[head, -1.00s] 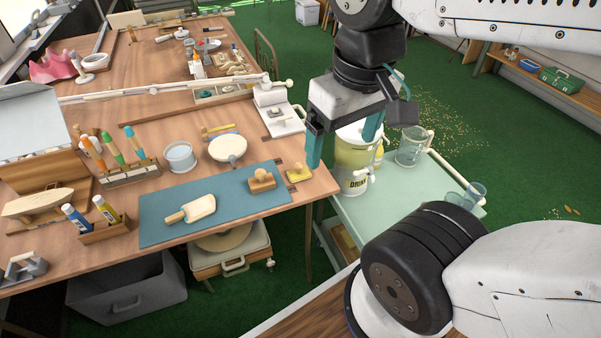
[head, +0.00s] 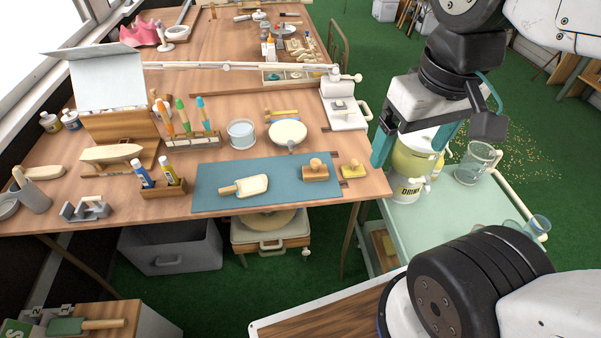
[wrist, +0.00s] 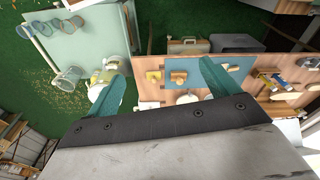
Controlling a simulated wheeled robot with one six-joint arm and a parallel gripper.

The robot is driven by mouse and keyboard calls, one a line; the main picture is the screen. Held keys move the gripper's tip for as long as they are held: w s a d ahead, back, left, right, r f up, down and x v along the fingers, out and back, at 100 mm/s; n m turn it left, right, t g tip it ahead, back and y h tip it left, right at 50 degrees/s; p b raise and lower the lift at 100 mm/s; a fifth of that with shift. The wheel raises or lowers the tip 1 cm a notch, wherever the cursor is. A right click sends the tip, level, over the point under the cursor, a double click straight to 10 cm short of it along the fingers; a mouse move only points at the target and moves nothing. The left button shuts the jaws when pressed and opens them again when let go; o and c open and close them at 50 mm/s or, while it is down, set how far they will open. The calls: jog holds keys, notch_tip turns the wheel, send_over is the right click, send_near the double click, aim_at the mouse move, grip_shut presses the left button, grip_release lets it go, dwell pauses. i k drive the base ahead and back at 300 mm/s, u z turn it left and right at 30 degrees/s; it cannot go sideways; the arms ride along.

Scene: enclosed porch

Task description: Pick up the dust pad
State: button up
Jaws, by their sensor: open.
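Two small knobbed pads sit near the right end of the workbench (head: 110,215). One is a yellow pad with a tan knob (head: 353,170), just off the right edge of the blue mat (head: 215,185); it looks most like the dust pad. The other is a brown wooden block with a round knob (head: 315,171), on the mat. In the wrist view the yellow pad (wrist: 153,76) and the brown block (wrist: 178,76) show between the fingers, well beyond them. My gripper (head: 411,157) is open and empty, held in the air right of both, near the bench's right edge.
A drink dispenser (head: 410,188) and a clear jug (head: 478,162) stand on the pale green cart (head: 440,225) right of the bench.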

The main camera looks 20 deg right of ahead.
aim_at(356, 169)
jog(key=k, duration=0.5)
jog(key=z, duration=1.2)
jog(key=i, duration=0.6)
jog(key=u, duration=1.2)
